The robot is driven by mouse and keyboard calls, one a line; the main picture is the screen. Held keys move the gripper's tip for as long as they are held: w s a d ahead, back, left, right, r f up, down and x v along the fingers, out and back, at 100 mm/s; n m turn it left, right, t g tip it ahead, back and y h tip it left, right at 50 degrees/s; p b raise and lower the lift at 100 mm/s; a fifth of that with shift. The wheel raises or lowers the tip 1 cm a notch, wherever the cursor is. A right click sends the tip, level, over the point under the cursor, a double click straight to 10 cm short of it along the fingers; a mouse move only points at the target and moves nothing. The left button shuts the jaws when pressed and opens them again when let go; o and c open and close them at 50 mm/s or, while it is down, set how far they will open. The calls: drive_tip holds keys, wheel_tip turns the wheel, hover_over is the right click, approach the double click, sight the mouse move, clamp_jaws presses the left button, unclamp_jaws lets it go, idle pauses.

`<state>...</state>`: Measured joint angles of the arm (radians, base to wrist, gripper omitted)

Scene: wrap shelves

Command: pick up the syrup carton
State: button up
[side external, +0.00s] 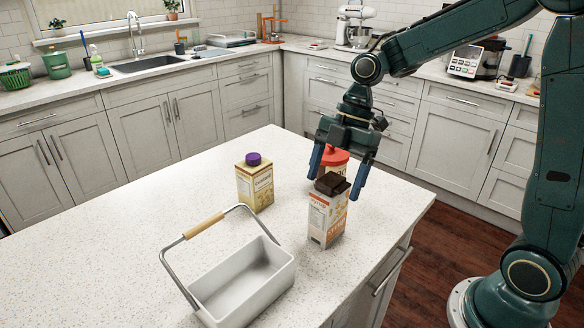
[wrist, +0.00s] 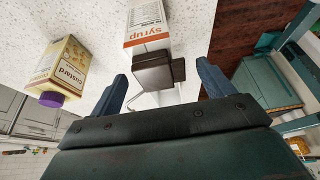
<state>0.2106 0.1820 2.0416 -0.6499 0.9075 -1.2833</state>
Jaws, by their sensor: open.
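The syrup carton (side external: 326,218) stands upright on the white counter, near its right edge. It is white and orange with a dark brown top (side external: 331,183). In the wrist view its label (wrist: 148,32) reads "syrup", and the brown top (wrist: 155,70) shows between my fingers. My gripper (side external: 338,182) is open and points down at the carton's top, with one finger to each side in the picture. Whether the fingers touch the carton I cannot tell. The wrist view also shows my gripper (wrist: 162,78) with nothing clasped.
A custard carton (side external: 255,184) with a purple cap stands to the left. A red-topped container (side external: 335,157) is behind the syrup carton, partly hidden by it and my gripper. A white basket (side external: 240,284) with a raised wooden handle sits in front. The counter's left part is clear.

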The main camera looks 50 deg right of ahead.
drive_tip(key=shift+a+f, duration=0.25)
drive_tip(key=shift+f, duration=0.4)
drive_tip(key=shift+r, duration=0.1)
clamp_jaws()
